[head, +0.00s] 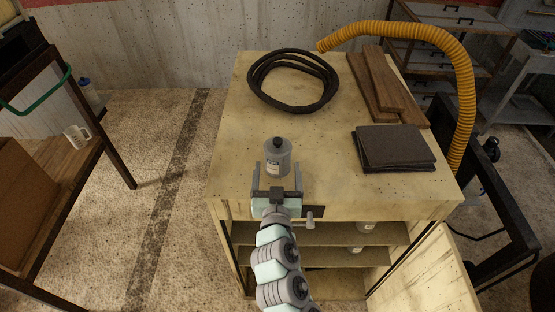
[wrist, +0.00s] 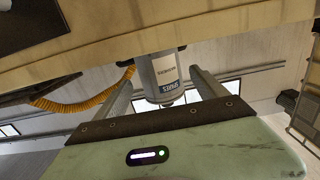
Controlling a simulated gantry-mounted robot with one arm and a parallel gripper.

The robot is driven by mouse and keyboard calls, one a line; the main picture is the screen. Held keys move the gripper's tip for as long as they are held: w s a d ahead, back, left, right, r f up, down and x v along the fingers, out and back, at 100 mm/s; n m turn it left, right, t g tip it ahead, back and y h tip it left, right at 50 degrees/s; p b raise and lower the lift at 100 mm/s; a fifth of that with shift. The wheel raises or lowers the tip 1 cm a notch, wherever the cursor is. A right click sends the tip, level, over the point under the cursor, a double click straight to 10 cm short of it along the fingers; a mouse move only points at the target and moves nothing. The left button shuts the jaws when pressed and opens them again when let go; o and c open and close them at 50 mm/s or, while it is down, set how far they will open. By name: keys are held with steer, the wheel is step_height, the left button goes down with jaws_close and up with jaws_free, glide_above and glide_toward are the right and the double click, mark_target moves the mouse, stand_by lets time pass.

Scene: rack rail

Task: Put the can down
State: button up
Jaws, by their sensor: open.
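The grey can (head: 277,158) with a dark cap and a pale label stands upright on the wooden cabinet top (head: 225,165), near its front edge. In the wrist view, which is upside down, the can (wrist: 165,75) shows between the two fingers. My gripper (head: 278,170) is open at the front side of the can, one finger on each side. A gap shows between the can and each finger in the wrist view.
A coiled black hose (head: 293,105) lies behind the can. Dark folded sheets (head: 395,148) and brown planks (head: 385,85) lie to the right. A yellow corrugated hose (head: 465,95) arches along the right edge. Shelves with white containers (head: 366,228) are below the top.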

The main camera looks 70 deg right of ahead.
mark_target(277, 166)
steer(key=shift+v, duration=2)
